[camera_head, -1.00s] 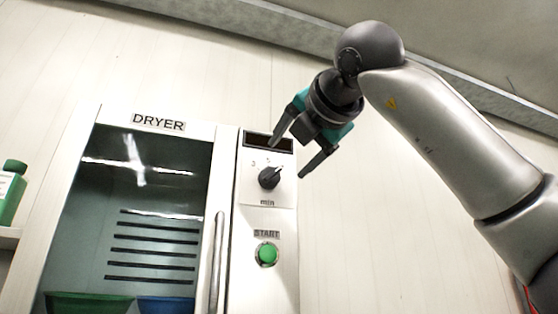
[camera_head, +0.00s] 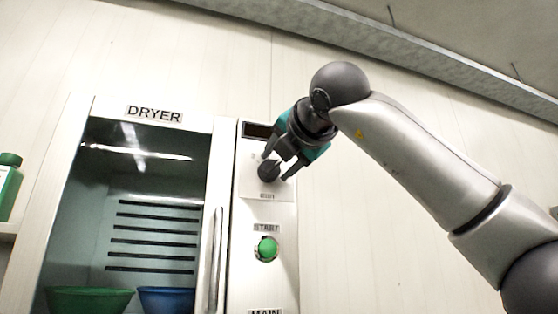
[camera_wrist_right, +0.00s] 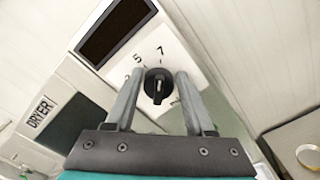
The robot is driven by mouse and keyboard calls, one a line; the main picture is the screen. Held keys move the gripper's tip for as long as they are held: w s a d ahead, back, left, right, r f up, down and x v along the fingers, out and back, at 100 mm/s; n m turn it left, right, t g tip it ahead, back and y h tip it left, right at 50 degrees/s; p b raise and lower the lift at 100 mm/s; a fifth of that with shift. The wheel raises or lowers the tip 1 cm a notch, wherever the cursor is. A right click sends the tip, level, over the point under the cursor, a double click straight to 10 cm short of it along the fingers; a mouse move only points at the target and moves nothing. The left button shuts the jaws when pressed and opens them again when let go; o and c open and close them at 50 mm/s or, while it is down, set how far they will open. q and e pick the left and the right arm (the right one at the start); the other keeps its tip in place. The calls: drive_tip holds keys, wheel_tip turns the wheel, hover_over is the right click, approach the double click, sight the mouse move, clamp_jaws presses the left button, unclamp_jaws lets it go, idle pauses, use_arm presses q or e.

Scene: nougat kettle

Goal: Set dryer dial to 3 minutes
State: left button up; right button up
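The dryer (camera_head: 222,138) has a white control panel on the right of its glass door. A black dial (camera_head: 268,171) sits on that panel, below a dark display (camera_head: 257,130). In the right wrist view the dial (camera_wrist_right: 157,86) shows between the two fingers, with the numbers 5 and 7 visible beside it. My right gripper (camera_head: 275,171) is open, its fingers on either side of the dial. I cannot tell whether they touch it. The dial's setting is hard to read. My left gripper is in neither view.
A green START button (camera_head: 266,249) is below the dial. A vertical door handle (camera_head: 216,260) is left of the panel. A green bowl (camera_head: 88,299) and a blue bowl (camera_head: 166,299) stand inside the dryer. A green bottle (camera_head: 9,186) is at the far left.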

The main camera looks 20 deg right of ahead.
clamp_jaws()
idle(0.4)
drive_tip(key=n, duration=0.4)
drive_tip(key=shift+a+r+n, duration=0.15)
drive_tip(key=shift+a+n, duration=0.15)
drive_tip(key=shift+n, duration=0.1)
drive_tip(key=n, duration=0.3)
drive_tip(key=n+p, duration=0.1)
drive_tip(key=shift+a+n, duration=0.3)
drive_tip(key=n, duration=0.4)
drive_tip(key=shift+a+p, duration=0.25)
drive_tip(key=shift+p, duration=0.15)
drive_tip(key=shift+a+n+p, duration=0.2)
drive_tip(key=shift+n+p, duration=0.15)
drive_tip(key=shift+n, duration=1.85)
drive_tip(key=shift+f, duration=0.2)
